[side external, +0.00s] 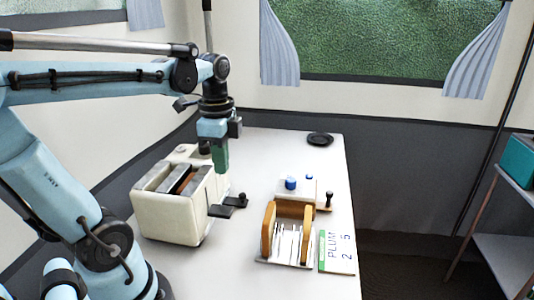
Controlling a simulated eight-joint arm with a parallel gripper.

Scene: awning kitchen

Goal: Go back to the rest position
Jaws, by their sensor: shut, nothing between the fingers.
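My gripper (221,158) points straight down above the back right part of a cream toaster (172,215) on the white table. Its green fingers are together and hold nothing. The toaster has two slots, and something brown shows in one of them. A dark lever (228,207) sticks out from the toaster's right side, below and to the right of my gripper. From this one view I cannot tell how far above the toaster the fingertips are.
A wooden rack (269,230) with white slats stands right of the toaster, next to a card (337,252) reading PLUM 2 5. Behind it is a white block with a blue knob (291,183). A black disc (320,139) lies at the table's back. A shelf (505,235) stands far right.

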